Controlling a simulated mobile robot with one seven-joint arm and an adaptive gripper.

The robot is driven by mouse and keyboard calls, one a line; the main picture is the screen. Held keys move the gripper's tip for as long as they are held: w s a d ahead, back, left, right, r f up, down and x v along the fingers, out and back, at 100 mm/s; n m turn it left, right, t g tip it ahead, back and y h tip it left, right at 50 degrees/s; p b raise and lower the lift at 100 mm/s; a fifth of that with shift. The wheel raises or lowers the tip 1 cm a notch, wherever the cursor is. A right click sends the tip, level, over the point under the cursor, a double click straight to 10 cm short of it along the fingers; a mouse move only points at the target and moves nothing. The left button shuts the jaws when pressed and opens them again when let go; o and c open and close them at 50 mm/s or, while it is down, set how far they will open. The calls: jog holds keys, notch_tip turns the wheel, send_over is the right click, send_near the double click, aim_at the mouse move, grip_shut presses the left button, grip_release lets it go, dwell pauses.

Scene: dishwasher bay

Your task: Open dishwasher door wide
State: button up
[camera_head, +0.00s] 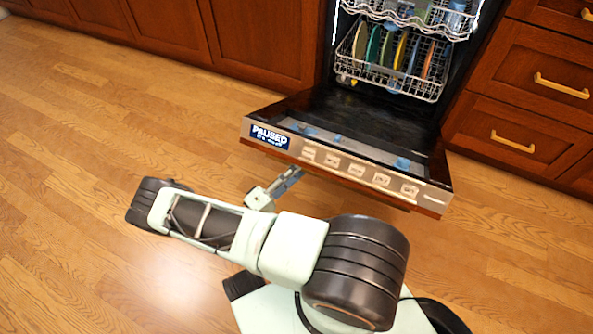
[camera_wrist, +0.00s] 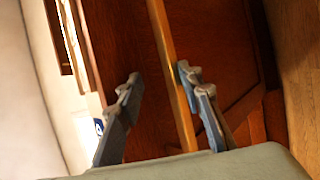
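The dishwasher door (camera_head: 370,125) is swung down and lies far open, close to flat, its dark inner face up. Its front edge has a panel with buttons and a display reading "PAUSED". My gripper (camera_head: 296,173) is at the door's front edge, left of the middle, partly hidden under it. In the wrist view my gripper (camera_wrist: 160,88) has its two fingers spread apart. A long wooden strip (camera_wrist: 165,45) runs between them, nearer the right finger, with the reddish wood front of the door (camera_wrist: 135,40) behind. Contact cannot be told.
Inside the dishwasher, a lower rack (camera_head: 435,85) holds several coloured plates, below an upper rack (camera_head: 410,14). Wooden cabinets (camera_head: 255,40) stand left and drawers (camera_head: 530,110) with brass handles right. The wood floor (camera_head: 60,150) is clear on the left.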

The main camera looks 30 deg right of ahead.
jog(key=shift+r, duration=0.3)
jog(key=a+f, duration=0.9)
jog(key=shift+s, duration=0.45)
dwell(0.8)
jog(key=shift+r, duration=0.1)
dwell(0.5)
